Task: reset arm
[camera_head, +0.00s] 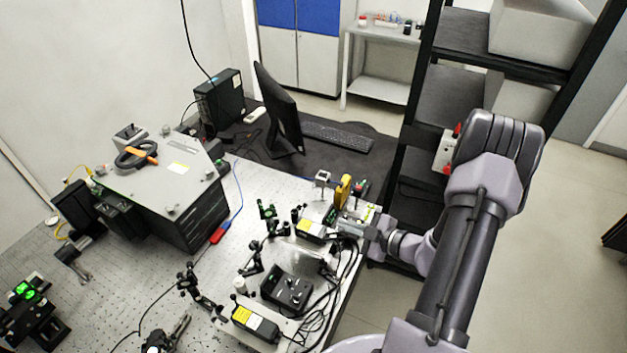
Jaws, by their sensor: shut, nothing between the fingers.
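My arm (460,255) rises from the bottom right and bends at a large joint at the right. Its wrist (405,247) reaches left to the right edge of the optical bench (232,268). My gripper (352,228) is small in the view, over the right edge of the bench and close to a yellow part (343,188) and a small black-and-yellow box (311,231). It is shut and appears empty. Its fingertips are hard to make out among the bench parts, and I cannot tell whether they touch anything.
Optical mounts, cables and a black control box (287,290) crowd the bench near my gripper. A large grey-topped instrument (160,180) stands at the left. A monitor (277,110) and keyboard (338,136) are behind. A black shelf rack (450,90) stands close to my arm.

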